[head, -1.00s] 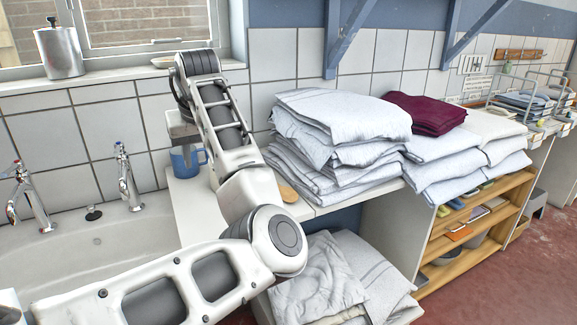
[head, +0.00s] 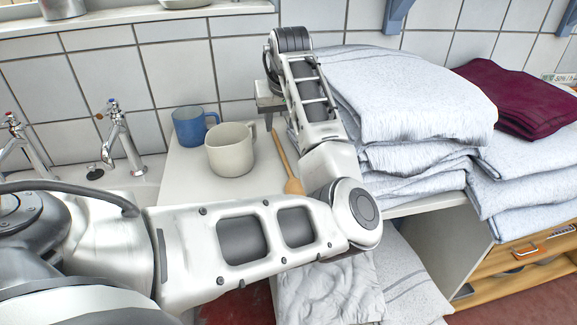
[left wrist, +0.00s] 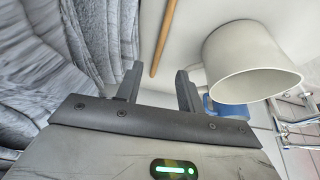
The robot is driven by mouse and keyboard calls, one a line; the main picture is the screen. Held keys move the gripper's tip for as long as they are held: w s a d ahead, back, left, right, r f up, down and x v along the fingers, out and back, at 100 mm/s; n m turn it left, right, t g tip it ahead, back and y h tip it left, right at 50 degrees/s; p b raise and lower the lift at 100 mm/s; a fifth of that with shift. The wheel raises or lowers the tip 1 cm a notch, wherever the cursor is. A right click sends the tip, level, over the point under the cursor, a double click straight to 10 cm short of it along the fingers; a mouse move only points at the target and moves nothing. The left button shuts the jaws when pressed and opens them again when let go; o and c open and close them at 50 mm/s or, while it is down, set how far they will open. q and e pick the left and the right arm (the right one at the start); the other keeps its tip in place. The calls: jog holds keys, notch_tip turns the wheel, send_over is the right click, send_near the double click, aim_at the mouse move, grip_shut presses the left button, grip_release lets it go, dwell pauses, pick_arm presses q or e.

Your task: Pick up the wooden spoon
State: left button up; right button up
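The wooden spoon (head: 292,184) lies on the white counter, right of the mugs and beside the folded laundry. My left arm passes close beside it in the head view. Its thin handle (left wrist: 165,38) shows in the left wrist view, ahead of the fingers and between their lines; the spoon's bowl is out of that view. My left gripper (head: 268,116) is over the counter near the handle's far end. In the left wrist view the left gripper (left wrist: 158,84) has its fingers apart with nothing between them. My right gripper is not in view.
A cream mug (head: 231,150) stands just left of the spoon, with a blue mug (head: 188,128) behind it. Folded white laundry (head: 400,100) is stacked close on the right, with maroon cloth (head: 515,95) beyond. A tap (head: 122,135) and sink are at left.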

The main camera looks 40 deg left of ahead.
aim_at(279, 143)
pick_arm(q)
jog(key=x, duration=0.7)
jog(key=shift+w+a+f, duration=0.15)
grip_shut()
